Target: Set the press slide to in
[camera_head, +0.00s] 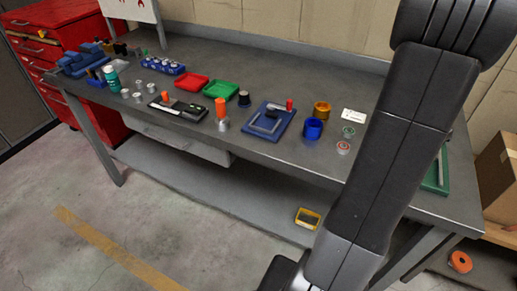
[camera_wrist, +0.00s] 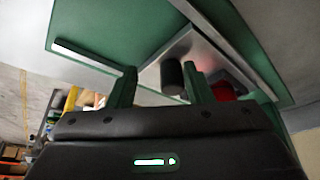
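In the wrist view a green fixture (camera_wrist: 130,30) with metal rails fills the upper part, and it seems to be the press. A light metal block (camera_wrist: 203,45) lies on it, with a dark upright knob (camera_wrist: 172,76) in front. My gripper (camera_wrist: 158,78) is open, its two fingers apart. The knob shows between the fingers, close to the right one; I cannot tell whether they touch. A red part (camera_wrist: 222,91) is partly hidden behind the right finger. In the head view the green fixture (camera_head: 441,174) shows at the bench's right end, mostly hidden by my arm.
A blue fixture (camera_head: 285,125) with a grey bar and red knob stands mid-bench. Blue (camera_head: 313,129) and brass (camera_head: 321,110) cups stand left of my arm. Red (camera_head: 191,82) and green (camera_head: 221,90) trays lie farther left. A cardboard box (camera_head: 496,170) is at right.

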